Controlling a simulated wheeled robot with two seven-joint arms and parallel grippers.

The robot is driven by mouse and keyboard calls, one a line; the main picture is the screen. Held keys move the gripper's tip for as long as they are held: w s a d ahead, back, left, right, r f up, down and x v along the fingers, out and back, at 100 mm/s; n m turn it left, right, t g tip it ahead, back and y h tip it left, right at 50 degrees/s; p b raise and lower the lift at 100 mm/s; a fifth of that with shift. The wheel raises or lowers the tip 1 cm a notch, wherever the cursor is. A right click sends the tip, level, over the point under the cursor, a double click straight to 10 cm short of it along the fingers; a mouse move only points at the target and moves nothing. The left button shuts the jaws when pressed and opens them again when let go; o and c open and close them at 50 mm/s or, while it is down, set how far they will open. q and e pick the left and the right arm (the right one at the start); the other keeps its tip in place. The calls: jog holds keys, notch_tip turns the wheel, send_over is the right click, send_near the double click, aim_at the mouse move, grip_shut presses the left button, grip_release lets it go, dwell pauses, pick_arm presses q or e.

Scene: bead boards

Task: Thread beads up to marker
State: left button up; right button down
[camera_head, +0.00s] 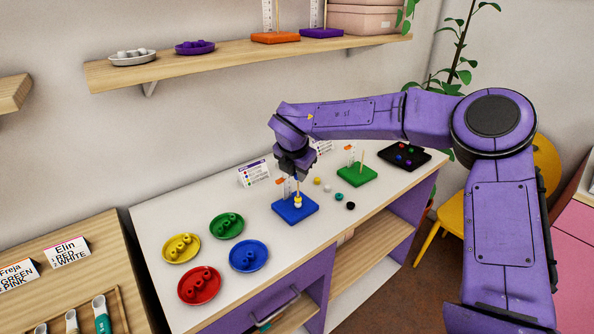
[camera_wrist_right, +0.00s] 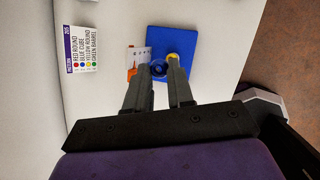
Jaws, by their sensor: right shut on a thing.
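The blue board (camera_head: 307,212) stands on the white table top, with an upright rod and a white marker strip with an orange tip. A yellow and white bead stack (camera_head: 298,201) sits low on the rod. My right gripper (camera_head: 297,176) points down close above this stack, shut on a small blue bead (camera_wrist_right: 158,68); the fingers partly hide the bead. In the right wrist view, a yellow bead (camera_wrist_right: 172,56) shows beside the right fingertip, and the blue board (camera_wrist_right: 186,42) lies beyond. An order card (camera_wrist_right: 85,47) lists red round, blue cube, yellow round and green barrel. My left gripper is not in view.
Yellow (camera_head: 181,256), green (camera_head: 227,233), red (camera_head: 200,296) and blue (camera_head: 249,264) dishes of beads stand at the left. Several loose beads lie right of the blue board, near a green board (camera_head: 366,178). A black tray (camera_head: 420,155) is at the far right.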

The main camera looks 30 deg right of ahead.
aim_at(298, 184)
jog(key=shift+d, duration=0.1)
dwell(0.3)
jog(key=shift+f+b, duration=0.75)
jog(key=shift+b, duration=0.1)
dwell(0.6)
jog(key=shift+f+b, duration=0.85)
jog(key=shift+f, duration=0.05)
jog(key=c, duration=0.9)
grip_release()
jog(key=b+v, duration=0.1)
jog(key=v, duration=0.9)
jog(key=shift+r+b, duration=0.25)
jog(key=shift+b, duration=0.1)
